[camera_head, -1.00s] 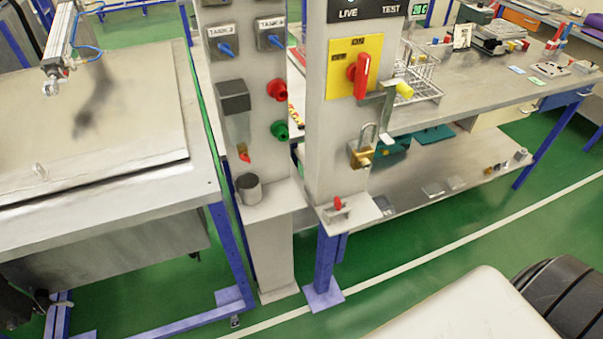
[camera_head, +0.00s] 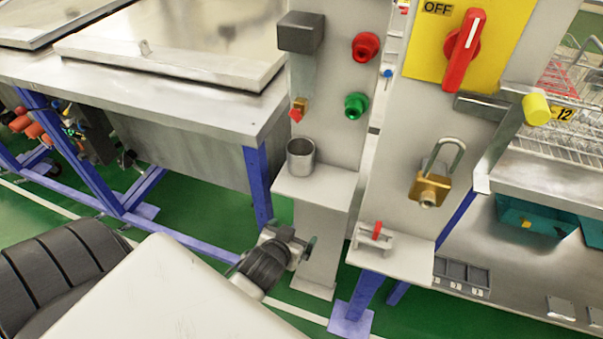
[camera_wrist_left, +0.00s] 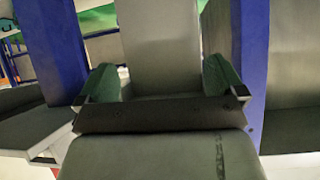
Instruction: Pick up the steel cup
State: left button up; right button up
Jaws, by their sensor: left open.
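The steel cup (camera_head: 301,157) stands upright on a small light ledge (camera_head: 318,186) at the front of a grey post, in the head view. My left gripper (camera_head: 294,245) is below and in front of that ledge, apart from the cup. In the left wrist view my left gripper (camera_wrist_left: 162,80) shows two green-grey fingers spread apart with nothing between them. A pale post lies beyond the fingers; the cup does not show there. My right gripper is in neither view.
Above the cup are a grey box (camera_head: 301,32), a red knob (camera_head: 366,47) and a green knob (camera_head: 356,105). A padlock (camera_head: 429,187) hangs on the panel to the right. A steel table (camera_head: 200,115) with blue legs stands to the left.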

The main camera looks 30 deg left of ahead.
pick_arm(q)
notch_tip(320, 180, up, 8)
jog(key=w+a+n+t+y+b, duration=0.1)
jog(key=a+t+y+b, duration=0.1)
jog(key=a+t, duration=0.1)
jog(key=n+t, duration=0.1)
jog(key=t, duration=0.2)
send_near(305, 145)
jog(key=shift+w+a+y+p, duration=0.4)
jog(key=shift+w+a, duration=0.05)
jog(key=shift+w, duration=0.2)
jog(key=x, duration=0.5)
jog(key=shift+w+d+f, duration=0.25)
jog(key=shift+w, duration=0.2)
jog(key=c, duration=0.9)
jog(key=shift+c, duration=1)
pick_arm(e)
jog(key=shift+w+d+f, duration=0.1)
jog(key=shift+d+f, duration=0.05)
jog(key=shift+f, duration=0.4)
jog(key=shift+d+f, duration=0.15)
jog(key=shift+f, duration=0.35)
pick_arm(q)
jog(key=shift+r, duration=0.15)
